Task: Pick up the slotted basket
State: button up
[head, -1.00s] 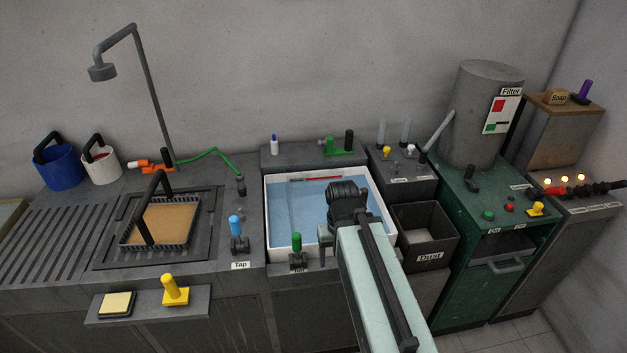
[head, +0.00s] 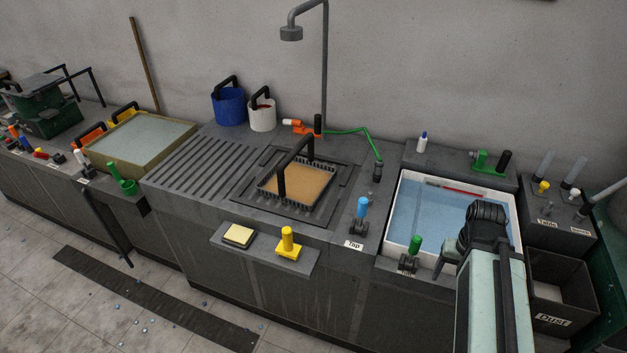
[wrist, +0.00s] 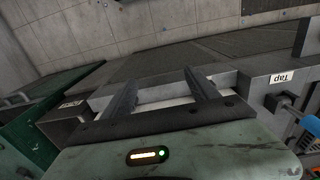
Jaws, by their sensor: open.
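The slotted basket (head: 284,201) sits in the sink at the middle of the head view. It has dark slotted walls, a tall black arched handle and a brown, sandy-looking inside. My gripper (wrist: 161,73) is open and empty in the wrist view, its two dark fingers apart. In the head view my arm reaches over the blue-water basin (head: 404,195), right of the basket and well apart from it. My fingers are mostly hidden there.
A blue-handled tap lever (head: 361,212) and a green-handled lever (head: 415,246) stand between basket and arm. Two buckets and a shower pipe (head: 326,70) stand behind. The slatted drainboard (head: 200,165) is clear.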

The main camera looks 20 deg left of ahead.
aim_at(300, 182)
jog(key=u, duration=0.75)
jog(key=k, duration=1.15)
jog(key=u, duration=1.85)
jog(key=i, duration=2)
jog(key=z, duration=0.7)
jog(key=i, duration=1.3)
jog(key=z, duration=1.2)
jog(key=k, duration=0.7)
jog(key=z, duration=0.05)
jog(key=i, duration=0.75)
